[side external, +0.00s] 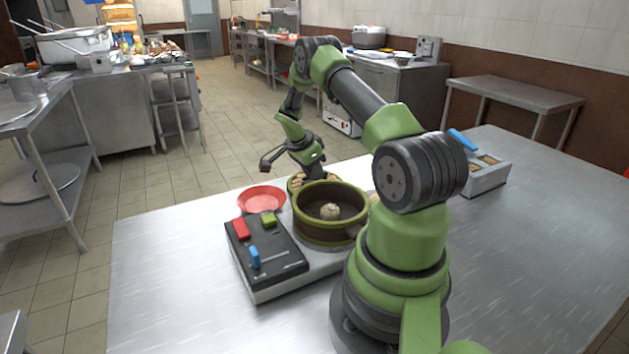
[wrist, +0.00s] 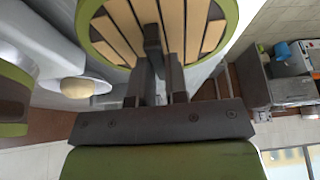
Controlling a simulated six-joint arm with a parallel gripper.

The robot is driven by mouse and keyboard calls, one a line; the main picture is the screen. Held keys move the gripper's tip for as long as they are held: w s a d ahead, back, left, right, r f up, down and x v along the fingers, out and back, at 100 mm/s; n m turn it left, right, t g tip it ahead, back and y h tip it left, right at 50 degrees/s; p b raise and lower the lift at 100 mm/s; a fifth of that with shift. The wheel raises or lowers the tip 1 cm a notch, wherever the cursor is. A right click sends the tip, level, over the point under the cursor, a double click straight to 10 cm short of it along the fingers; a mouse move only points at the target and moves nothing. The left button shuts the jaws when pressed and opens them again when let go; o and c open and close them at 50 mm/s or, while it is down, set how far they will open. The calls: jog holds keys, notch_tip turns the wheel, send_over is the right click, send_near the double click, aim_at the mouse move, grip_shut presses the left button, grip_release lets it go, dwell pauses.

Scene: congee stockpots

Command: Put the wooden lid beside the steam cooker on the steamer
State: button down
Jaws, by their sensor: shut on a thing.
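The steam cooker's steamer (side external: 318,232), a round dark pot with green bands, stands open on the metal table with a pale bun (side external: 330,211) inside. The wooden lid (wrist: 115,38), pale slats with a green rim, fills the top of the wrist view. My gripper (wrist: 162,68) is shut on the lid, with its fingers against the slats; the exact grip point is hard to see. In the side view my gripper (side external: 309,168) is just behind the steamer, and the lid there is mostly hidden by the steamer's rim.
A red plate (side external: 262,199) lies left of the steamer. A black control panel (side external: 277,265) with red, green and blue switches is in front. A metal box (side external: 487,178) with a blue handle stands at the right back. The table's right side is clear.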

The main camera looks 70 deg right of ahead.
notch_tip(320, 180, up, 10)
jog(key=w+a+r+n+t, duration=0.2)
jog(key=w+a+n, duration=0.35)
jog(key=a, duration=0.25)
jog(key=w+a+r+n+t, duration=0.3)
jog(key=w+a+n, duration=0.1)
jog(key=a+n, duration=0.4)
jog(key=s+a+r+n+t+y, duration=0.1)
jog(key=a+r+n+t+y, duration=0.15)
jog(key=a+n, duration=1.25)
jog(key=s+a+f+m, duration=0.3)
jog(key=w+d+f+m+g+h, duration=0.2)
jog(key=w+d+m+g+h, duration=0.1)
jog(key=d+m, duration=1.15)
jog(key=s+d+f+m+g, duration=0.1)
jog(key=s+d+m, duration=0.3)
jog(key=d, duration=0.5)
jog(key=s+d+f+m+g, duration=0.1)
jog(key=s+d+m+g, duration=0.2)
jog(key=d+m, duration=0.4)
jog(key=s+d, duration=0.1)
jog(key=d, duration=0.2)
jog(key=shift+s+d+f+g, duration=0.25)
jog(key=shift+s+d+g, duration=0.05)
jog(key=shift+g, duration=0.05)
